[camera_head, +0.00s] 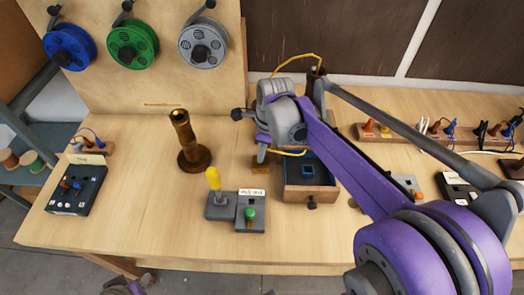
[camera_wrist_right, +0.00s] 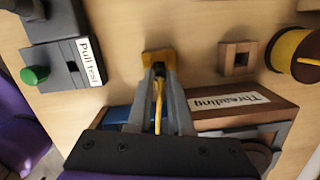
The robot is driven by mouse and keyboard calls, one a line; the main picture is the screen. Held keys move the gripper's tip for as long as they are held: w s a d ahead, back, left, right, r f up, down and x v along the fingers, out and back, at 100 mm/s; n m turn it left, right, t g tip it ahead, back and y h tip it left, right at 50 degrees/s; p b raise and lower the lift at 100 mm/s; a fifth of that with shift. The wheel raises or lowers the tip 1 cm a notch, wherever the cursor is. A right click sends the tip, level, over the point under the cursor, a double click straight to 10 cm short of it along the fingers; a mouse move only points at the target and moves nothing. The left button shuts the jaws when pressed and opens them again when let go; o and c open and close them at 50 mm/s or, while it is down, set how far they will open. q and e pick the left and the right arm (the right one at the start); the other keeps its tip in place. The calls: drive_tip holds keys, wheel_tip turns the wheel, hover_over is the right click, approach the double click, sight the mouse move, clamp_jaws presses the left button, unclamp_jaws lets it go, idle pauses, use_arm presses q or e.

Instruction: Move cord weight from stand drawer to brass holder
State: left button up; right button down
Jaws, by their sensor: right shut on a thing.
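My right gripper (camera_head: 262,157) is low over the table, left of the open stand drawer (camera_head: 318,194). In the right wrist view its fingers (camera_wrist_right: 158,72) are shut on the cord weight, which is mostly hidden between them. The yellow cord (camera_wrist_right: 158,105) runs back between the fingers. The fingertips are at the small brass holder (camera_wrist_right: 157,56), which also shows under the gripper in the head view (camera_head: 261,168). I cannot tell whether the weight is inside the holder. The drawer has a blue lining. My left gripper is not clearly in view.
A tall brass tube on a base (camera_head: 187,142) stands to the left. The pull-test block (camera_head: 250,213) is in front. A wooden block with a square hole (camera_wrist_right: 237,58) and a yellow spool (camera_wrist_right: 297,54) lie near the "Threading" stand (camera_wrist_right: 235,105).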

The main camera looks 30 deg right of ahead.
drive_tip(key=c, duration=0.8)
unclamp_jaws()
drive_tip(key=shift+o, duration=0.2)
wheel_tip(320, 180, up, 11)
drive_tip(key=s+d, duration=0.1)
drive_tip(key=shift+f+p, duration=0.15)
drive_tip(key=shift+p, duration=0.25)
drive_tip(key=shift+s+f, duration=0.1)
